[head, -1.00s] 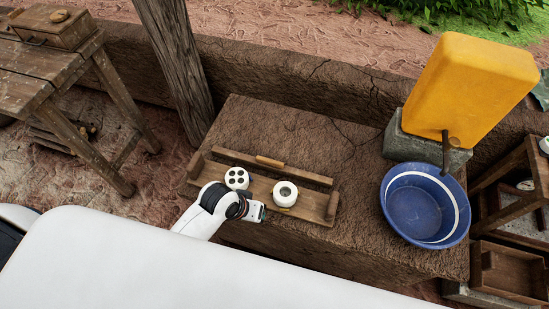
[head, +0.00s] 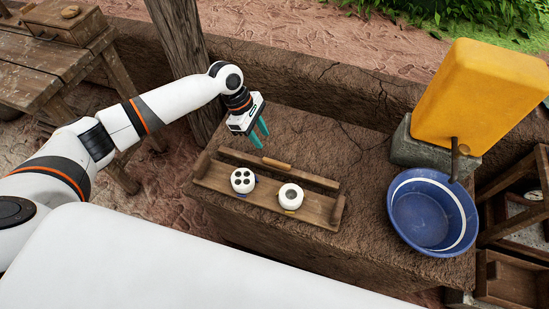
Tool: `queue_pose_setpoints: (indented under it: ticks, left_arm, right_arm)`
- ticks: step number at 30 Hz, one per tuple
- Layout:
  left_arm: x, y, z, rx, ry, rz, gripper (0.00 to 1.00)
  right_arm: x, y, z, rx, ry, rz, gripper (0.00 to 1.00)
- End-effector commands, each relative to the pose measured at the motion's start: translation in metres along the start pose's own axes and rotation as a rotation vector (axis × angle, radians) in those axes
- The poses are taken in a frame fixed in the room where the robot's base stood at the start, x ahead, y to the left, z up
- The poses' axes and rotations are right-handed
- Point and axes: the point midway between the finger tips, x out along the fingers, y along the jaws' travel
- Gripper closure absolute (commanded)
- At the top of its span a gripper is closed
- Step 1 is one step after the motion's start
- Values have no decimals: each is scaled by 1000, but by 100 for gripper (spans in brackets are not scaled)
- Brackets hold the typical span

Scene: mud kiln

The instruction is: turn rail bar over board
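The wooden board (head: 261,201) lies on the mud-brick block with a raised block at each end. The rail bar (head: 238,157) runs along its back edge and has a lighter wooden handle (head: 277,164) at its middle. A white round piece with dark holes (head: 243,180) and a white ring-shaped piece (head: 290,196) sit on the board in front of the bar. My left gripper (head: 260,139) points down with teal fingers apart and empty, above and behind the bar's left half. It appears clear of the bar. My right gripper is not in view.
A blue basin (head: 425,225) stands to the right, below the tap of a yellow jerrycan (head: 465,95) on a grey block (head: 425,148). A wooden post (head: 184,55) rises behind my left arm. The block's top (head: 345,155) is bare between board and basin.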

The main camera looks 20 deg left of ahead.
Motion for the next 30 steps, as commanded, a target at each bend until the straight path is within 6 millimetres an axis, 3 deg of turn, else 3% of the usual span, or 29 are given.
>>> queue_pose_setpoints:
  ticks: [5,21,30]
  left_arm:
    - [7,-2,2,-40,3,5,65]
    - [104,-2,1,-35,3,2,65]
    - [116,-2,1,-34,2,1,65]
  right_arm:
    - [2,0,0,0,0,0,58]
    - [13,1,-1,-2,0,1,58]
    - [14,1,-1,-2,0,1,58]
